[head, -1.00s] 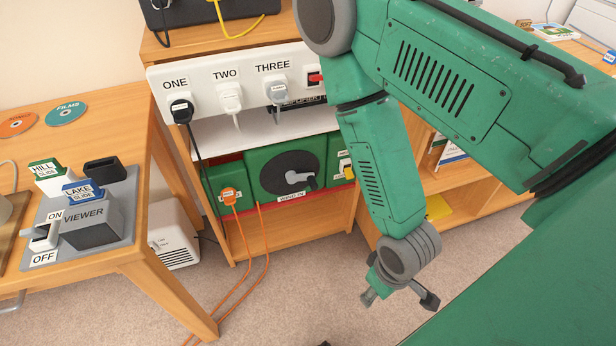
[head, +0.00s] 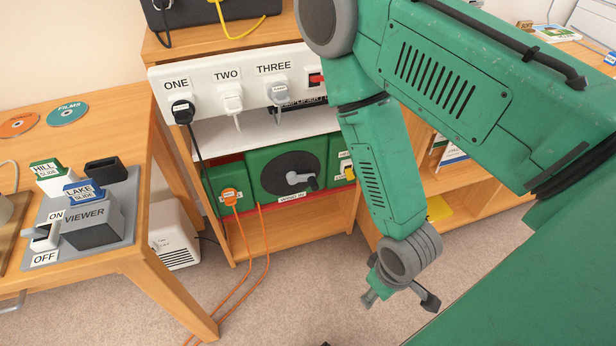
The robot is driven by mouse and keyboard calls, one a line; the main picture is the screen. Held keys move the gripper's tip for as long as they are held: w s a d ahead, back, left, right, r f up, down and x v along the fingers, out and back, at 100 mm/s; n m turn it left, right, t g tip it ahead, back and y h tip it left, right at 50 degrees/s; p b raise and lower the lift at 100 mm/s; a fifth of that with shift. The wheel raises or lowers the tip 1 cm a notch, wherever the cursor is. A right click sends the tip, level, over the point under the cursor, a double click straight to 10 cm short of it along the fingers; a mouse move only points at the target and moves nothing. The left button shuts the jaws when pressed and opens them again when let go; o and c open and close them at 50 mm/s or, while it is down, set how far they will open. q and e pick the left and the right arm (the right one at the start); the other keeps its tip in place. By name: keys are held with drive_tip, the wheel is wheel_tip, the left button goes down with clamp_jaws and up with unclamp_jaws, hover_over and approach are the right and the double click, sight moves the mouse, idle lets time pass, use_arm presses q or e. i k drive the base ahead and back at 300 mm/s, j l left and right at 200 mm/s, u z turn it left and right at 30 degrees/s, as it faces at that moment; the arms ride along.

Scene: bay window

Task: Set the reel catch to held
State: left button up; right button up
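The green cable reel (head: 262,160) sits on the shelf under the white socket strip. It has a black disc with a grey crank (head: 300,179) and a label below that seems to read WIND IN. A small yellow part with a white label (head: 347,168) is at the reel's right side, partly hidden behind my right arm; I cannot tell if it is the catch or how it is set. My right gripper (head: 399,298) hangs low over the carpet, right of and below the reel, fingers spread and empty. My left gripper is not in view.
The socket strip (head: 210,96) holds plugs at ONE, TWO and THREE. An orange plug (head: 229,197) is in the reel, its cable running to the floor. A desk with the viewer (head: 90,226) and slides stands left. The carpet in front of the shelf is mostly clear.

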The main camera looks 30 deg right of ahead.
sight(349, 175)
drive_tip(key=z, duration=1.35)
